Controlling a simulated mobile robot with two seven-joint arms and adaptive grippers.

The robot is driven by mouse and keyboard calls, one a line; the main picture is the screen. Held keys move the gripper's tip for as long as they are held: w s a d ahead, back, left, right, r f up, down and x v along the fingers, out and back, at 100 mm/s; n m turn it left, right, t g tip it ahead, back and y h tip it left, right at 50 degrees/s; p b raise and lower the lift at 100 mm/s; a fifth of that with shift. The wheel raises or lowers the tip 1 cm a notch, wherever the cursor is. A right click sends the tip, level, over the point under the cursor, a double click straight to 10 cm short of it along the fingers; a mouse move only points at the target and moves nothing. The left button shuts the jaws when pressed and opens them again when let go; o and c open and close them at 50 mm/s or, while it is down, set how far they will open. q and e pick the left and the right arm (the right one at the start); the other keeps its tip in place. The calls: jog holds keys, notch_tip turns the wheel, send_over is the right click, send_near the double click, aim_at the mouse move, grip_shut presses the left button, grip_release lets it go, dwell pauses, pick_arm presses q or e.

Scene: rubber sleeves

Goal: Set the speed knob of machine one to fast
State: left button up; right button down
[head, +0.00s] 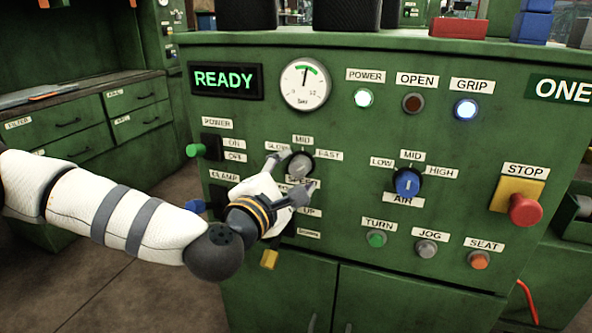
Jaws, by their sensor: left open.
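The speed knob (300,164) is a round grey knob on the green front panel of machine one (340,128). SLOW is labelled at its left, MID above, FAST at its right and SPEED below. My left gripper (291,174) is open in front of the panel, with one finger at the knob's upper left and the other at its lower right. I cannot tell whether the fingers touch the knob. The knob's pointer direction is too small to read surely. The gripper partly covers the SLOW and SPEED labels. My right gripper is out of view.
A blue air knob (407,182) sits to the right, pointing up at MID. Beyond it is a red stop button (525,208) on a yellow box. The display (226,81) reads READY.

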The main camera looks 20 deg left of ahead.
pick_arm(q)
jog(key=s, duration=0.5)
jog(key=shift+a+r, duration=0.15)
jog(key=shift+a, duration=0.1)
